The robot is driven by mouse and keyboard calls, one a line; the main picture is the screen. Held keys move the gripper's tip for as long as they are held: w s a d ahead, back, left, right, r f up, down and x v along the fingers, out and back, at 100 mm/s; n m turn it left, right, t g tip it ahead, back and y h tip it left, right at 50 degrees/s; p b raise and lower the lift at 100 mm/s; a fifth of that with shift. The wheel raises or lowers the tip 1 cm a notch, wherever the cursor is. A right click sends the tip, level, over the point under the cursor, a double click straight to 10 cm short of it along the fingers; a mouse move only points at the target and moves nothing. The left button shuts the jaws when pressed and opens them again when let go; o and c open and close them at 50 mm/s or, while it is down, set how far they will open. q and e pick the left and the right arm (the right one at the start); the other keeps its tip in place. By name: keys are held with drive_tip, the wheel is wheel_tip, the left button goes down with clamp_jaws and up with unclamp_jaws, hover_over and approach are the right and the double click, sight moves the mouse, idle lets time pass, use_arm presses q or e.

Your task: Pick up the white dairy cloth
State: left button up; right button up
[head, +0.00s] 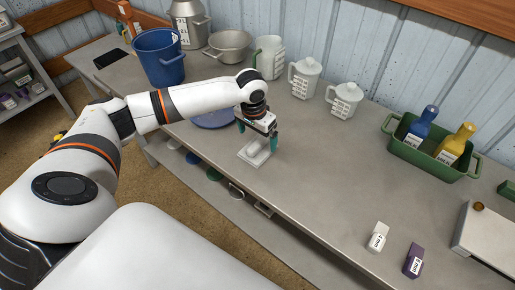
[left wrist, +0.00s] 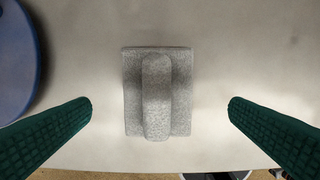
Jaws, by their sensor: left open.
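The white dairy cloth (head: 252,155) lies on the grey table near its front edge, with a raised fold along its middle. In the left wrist view the cloth (left wrist: 130,92) is centred between two green fingers. My left gripper (head: 258,136) is open, directly above the cloth, with one finger to each side of it. The fingers are apart from the cloth; their exact height above the table is hard to tell. My right gripper is not in view.
A blue plate or lid (head: 212,118) lies left of the cloth. Behind stand a blue bucket (head: 158,60), a metal pot (head: 229,46) and white jugs (head: 304,78). A green tray (head: 412,155) with bottles is at right. Small cartons (head: 377,238) stand at the front right. The table's middle is clear.

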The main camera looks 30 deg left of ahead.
sight(257, 143)
use_arm(q)
drive_tip(key=shift+w+a+f, duration=0.1)
drive_tip(key=shift+w+f, duration=0.05)
drive_tip(key=shift+f, duration=1.2)
drive_tip(key=shift+w+a+f, duration=0.1)
drive_tip(key=shift+w+f, duration=0.05)
drive_tip(key=shift+f, duration=1.15)
drive_tip(key=c, duration=1.1)
wheel_tip(257, 143, up, 10)
drive_tip(key=shift+r, duration=0.1)
